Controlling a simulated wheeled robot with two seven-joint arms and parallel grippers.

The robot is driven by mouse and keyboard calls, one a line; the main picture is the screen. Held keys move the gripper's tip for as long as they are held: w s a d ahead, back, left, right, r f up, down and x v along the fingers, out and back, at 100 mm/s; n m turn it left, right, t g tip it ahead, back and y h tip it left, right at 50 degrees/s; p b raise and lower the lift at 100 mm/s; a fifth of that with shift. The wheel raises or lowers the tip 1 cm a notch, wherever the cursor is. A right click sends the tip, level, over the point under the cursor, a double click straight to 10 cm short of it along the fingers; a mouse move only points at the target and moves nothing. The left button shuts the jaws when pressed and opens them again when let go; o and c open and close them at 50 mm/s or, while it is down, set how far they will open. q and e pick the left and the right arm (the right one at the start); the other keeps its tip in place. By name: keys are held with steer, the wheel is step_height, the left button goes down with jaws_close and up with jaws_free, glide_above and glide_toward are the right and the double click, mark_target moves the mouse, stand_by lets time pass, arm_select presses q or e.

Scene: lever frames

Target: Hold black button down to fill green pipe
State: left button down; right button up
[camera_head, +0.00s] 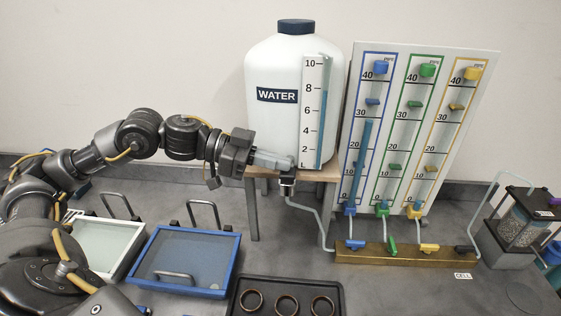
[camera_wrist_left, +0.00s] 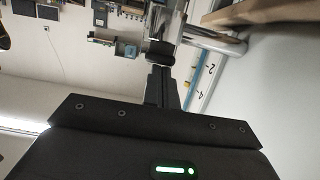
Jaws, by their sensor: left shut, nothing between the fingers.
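My left gripper (camera_head: 290,164) is shut and empty, with its fingertips at the front foot of the white water tank (camera_head: 272,125). A black knob-like part (camera_head: 287,178), perhaps the black button, sits just below the fingertips. In the left wrist view, a black cylinder (camera_wrist_left: 160,52) is at the tips of the closed fingers (camera_wrist_left: 160,75); I cannot tell whether they touch or press it. The green pipe (camera_head: 402,135) is the middle column on the white panel, with green markers on it; no fill shows in it. The green valve handle (camera_head: 391,246) is turned unlike its neighbours.
The blue column (camera_head: 361,150) holds blue liquid; a yellow column (camera_head: 444,135) stands right. A brass manifold (camera_head: 405,256) carries the valve handles. A blue-framed tray (camera_head: 185,262), a white-framed tray (camera_head: 105,245) and a black tray with rings (camera_head: 285,282) lie in front.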

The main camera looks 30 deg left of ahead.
arm_select(q)
steer(key=shift+s+f, duration=0.2)
steer(key=shift+f, duration=0.95)
steer(key=shift+f+b, duration=0.15)
steer(key=shift+b, duration=0.15)
stand_by(0.3)
stand_by(4.2)
step_height(320, 180, up, 6)
steer(key=p, duration=0.5)
steer(key=b+v, duration=0.9)
steer(key=shift+a+f, duration=0.2)
steer(key=shift+a, duration=0.3)
